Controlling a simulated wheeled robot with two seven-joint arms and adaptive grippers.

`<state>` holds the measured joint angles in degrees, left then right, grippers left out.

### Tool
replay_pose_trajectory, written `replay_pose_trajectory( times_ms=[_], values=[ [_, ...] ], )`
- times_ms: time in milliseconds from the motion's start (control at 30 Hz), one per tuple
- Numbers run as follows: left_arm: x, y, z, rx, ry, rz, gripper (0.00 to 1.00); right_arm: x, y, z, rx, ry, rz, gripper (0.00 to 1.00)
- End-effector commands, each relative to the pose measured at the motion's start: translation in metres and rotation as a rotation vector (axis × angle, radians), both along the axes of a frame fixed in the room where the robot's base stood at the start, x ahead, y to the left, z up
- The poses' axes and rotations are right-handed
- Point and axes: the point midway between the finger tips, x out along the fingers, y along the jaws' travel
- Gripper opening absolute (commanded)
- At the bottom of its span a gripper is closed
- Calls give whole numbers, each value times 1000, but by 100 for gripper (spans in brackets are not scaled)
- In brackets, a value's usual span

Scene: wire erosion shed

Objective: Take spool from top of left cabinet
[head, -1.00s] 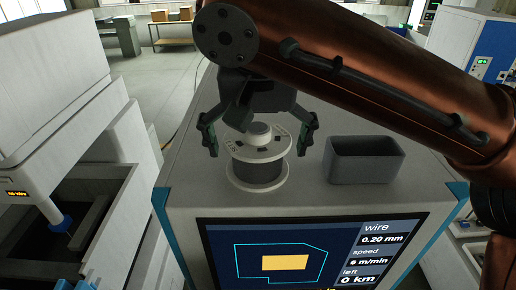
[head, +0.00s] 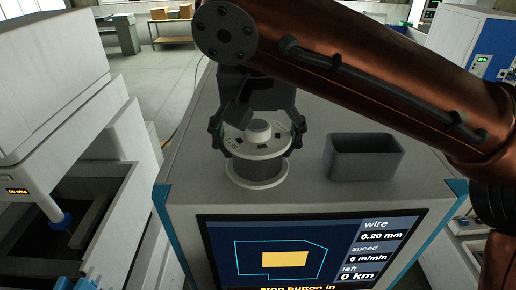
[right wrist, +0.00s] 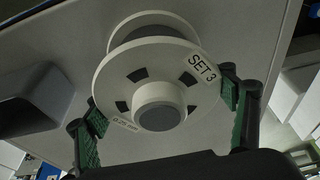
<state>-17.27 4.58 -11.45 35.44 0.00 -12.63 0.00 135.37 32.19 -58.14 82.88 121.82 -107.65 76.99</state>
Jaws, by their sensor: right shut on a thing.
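The spool (head: 257,165) stands upright on top of the cabinet (head: 330,200). It has pale flanges, a dark wound middle and a raised grey hub. My right gripper (head: 257,140) comes down over it from above, its two fingers shut on opposite sides of the upper flange. In the right wrist view the spool (right wrist: 160,82) shows "SET 3" on its flange, between the green-padded fingers of the right gripper (right wrist: 165,120). The lower flange appears to rest on the cabinet top. My left gripper is not in view.
A dark grey open bin (head: 365,158) stands on the cabinet top, right of the spool. A screen (head: 310,250) is on the cabinet front. A machine with an open tank (head: 75,200) stands at left. A blue and white cabinet (head: 485,50) is at the back right.

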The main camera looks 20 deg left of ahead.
Motion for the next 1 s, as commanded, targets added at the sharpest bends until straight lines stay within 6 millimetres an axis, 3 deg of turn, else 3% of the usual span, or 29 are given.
replay_pose_trajectory(
  times_ms=[433,767,1000],
  values=[
    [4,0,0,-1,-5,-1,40,0,0,1,3,-2,0,16],
    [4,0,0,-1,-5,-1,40,0,0,5,3,-3,0,15],
    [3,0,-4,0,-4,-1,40,0,1,29,4,-3,-1,15]
  ],
)
